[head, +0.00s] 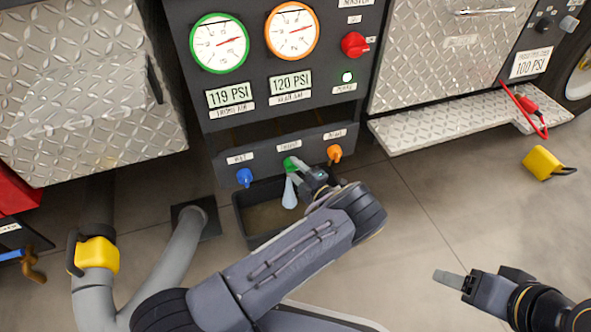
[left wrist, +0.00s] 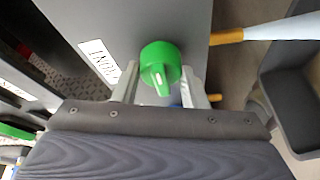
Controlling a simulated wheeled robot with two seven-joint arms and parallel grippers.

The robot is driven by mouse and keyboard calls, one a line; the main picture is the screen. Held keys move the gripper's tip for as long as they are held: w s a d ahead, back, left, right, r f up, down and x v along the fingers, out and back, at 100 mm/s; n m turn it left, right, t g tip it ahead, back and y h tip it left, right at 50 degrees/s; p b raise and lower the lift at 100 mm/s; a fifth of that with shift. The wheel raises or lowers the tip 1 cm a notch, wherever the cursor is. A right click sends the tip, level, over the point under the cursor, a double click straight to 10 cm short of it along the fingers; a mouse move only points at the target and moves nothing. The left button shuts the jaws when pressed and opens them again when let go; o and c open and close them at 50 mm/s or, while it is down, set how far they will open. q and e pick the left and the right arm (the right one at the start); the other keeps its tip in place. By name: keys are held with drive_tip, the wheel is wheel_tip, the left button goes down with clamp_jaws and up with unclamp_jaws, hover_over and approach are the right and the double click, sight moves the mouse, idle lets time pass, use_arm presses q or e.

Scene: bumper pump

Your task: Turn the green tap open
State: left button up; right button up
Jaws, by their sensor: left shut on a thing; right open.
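The green tap (head: 290,163) sits in the middle of the lower panel, between a blue tap (head: 244,177) and an orange tap (head: 334,153). My left gripper (head: 297,167) is shut on the green tap. In the left wrist view the green tap (left wrist: 160,66) is between the two fingers (left wrist: 160,90). A pale blue stream (head: 289,193) shows below the tap; in the left wrist view a pale stream (left wrist: 275,32) leaves a brass spout (left wrist: 227,37). My right gripper (head: 456,281) is open and empty over the floor at lower right.
A dark bin (head: 243,226) stands under the taps. Above are a green-ringed gauge (head: 219,43), an orange-ringed gauge (head: 292,31) and a red knob (head: 355,45). A grey hose (head: 172,262) lies at left. A yellow block (head: 542,163) lies on the floor at right.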

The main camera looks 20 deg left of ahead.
use_arm(q)
drive_tip(key=o, duration=1)
drive_tip(key=shift+c, duration=0.2)
drive_tip(key=shift+d, duration=0.1)
drive_tip(key=p+v, duration=0.2)
drive_tip(key=v, duration=0.5)
drive_tip(key=shift+s+d, duration=0.25)
